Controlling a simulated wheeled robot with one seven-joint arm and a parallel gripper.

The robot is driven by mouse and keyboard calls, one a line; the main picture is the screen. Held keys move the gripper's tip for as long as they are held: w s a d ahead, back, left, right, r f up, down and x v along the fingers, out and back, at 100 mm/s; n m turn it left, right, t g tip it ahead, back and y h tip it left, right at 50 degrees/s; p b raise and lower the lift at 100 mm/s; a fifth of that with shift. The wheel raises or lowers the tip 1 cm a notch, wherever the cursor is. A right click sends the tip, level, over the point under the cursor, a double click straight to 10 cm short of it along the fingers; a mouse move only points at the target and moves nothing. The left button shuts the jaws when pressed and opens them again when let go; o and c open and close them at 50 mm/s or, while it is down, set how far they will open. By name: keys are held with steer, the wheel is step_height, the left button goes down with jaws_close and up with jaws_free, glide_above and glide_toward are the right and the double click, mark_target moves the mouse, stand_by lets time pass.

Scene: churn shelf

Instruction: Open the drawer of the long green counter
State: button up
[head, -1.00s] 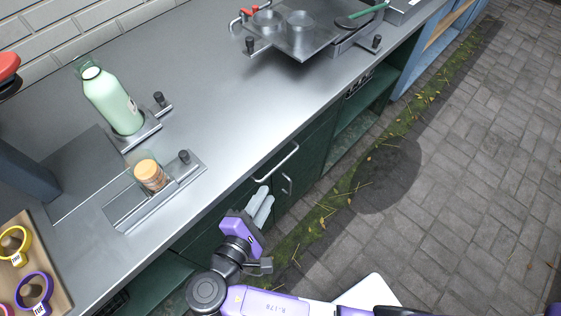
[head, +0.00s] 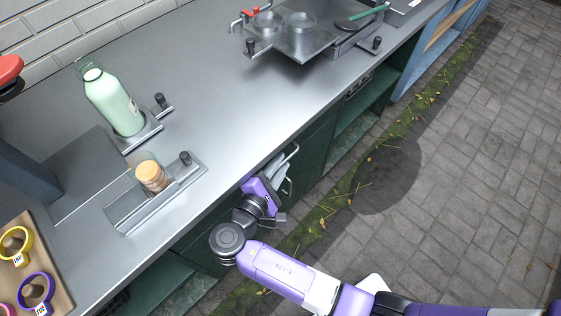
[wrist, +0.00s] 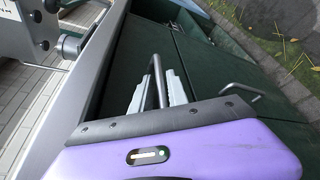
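The long green counter has a grey metal top (head: 215,120) and dark green fronts below it. The drawer's silver bar handle (head: 293,151) sits just under the top's front edge. My gripper (head: 279,166) is at this handle, below the counter edge. In the wrist view the handle (wrist: 156,75) stands between my two pale fingers (wrist: 156,94), one on each side. The fingers are apart, and I see no clear grip on the bar. The drawer looks shut; its front is partly hidden by my gripper.
A second handle (wrist: 240,91) is on the door below the drawer. On the top stand a green bottle (head: 112,102), a cork-topped jar (head: 151,175) and a raised metal tray (head: 300,35). Paving (head: 470,190) in front of the counter is clear.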

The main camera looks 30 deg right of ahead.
steer(key=shift+w+d+f, duration=0.1)
steer(key=shift+w+d, duration=0.1)
steer(key=shift+d, duration=0.1)
steer(key=shift+c, duration=0.4)
jaws_close()
stand_by(0.9)
